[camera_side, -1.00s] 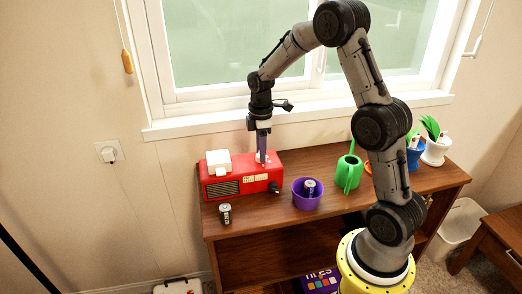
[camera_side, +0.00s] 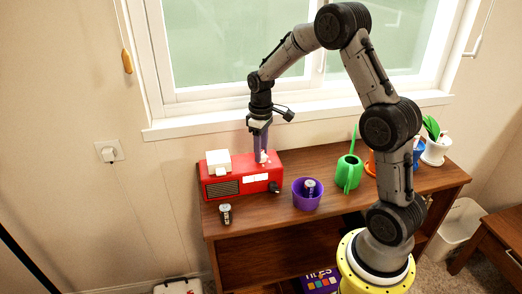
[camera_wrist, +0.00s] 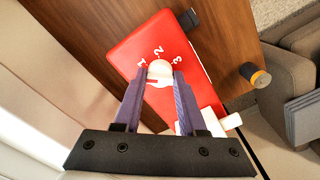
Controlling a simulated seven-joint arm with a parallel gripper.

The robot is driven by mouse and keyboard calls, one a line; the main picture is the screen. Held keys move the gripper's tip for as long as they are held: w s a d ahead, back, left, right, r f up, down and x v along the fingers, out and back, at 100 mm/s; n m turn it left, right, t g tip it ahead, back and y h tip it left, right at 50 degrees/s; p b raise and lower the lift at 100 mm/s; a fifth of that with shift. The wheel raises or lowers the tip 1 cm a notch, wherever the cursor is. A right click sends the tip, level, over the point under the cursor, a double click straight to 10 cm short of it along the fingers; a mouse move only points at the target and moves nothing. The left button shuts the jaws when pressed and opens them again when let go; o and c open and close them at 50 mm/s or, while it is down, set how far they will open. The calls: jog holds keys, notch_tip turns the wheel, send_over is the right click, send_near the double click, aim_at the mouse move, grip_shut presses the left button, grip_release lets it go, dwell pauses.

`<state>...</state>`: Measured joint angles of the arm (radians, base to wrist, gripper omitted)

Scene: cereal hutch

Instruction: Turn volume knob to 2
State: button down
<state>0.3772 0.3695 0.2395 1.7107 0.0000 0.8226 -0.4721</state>
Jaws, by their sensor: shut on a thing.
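A red radio (camera_side: 240,184) sits at the left end of the wooden shelf top; it also fills the middle of the wrist view (camera_wrist: 150,45). On its top is a round white volume knob (camera_wrist: 160,70), with white digits 1, 2 and 3 printed in an arc around its far side. My gripper (camera_wrist: 161,76) points down from above and is shut on the knob, one purple finger on each side. A small red mark shows on the knob's near left part; which digit the knob points at I cannot tell. In the side view my fingers (camera_side: 261,158) largely hide the knob.
A white block (camera_side: 218,161) stands on the radio's left end. A black knob (camera_side: 274,187) is on its front. A battery (camera_side: 225,213) stands before the radio. A purple bowl (camera_side: 307,199) holding another battery and a green watering can (camera_side: 349,174) stand to the right.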

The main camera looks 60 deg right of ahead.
jog(key=m, duration=0.4)
jog(key=shift+r+m, duration=0.1)
jog(key=shift+m, duration=0.2)
jog(key=m, duration=0.3)
jog(key=shift+m, duration=0.3)
jog(key=m, duration=0.3)
jog(key=shift+m, duration=2.2)
jog(key=shift+c, duration=2.4)
grip_release()
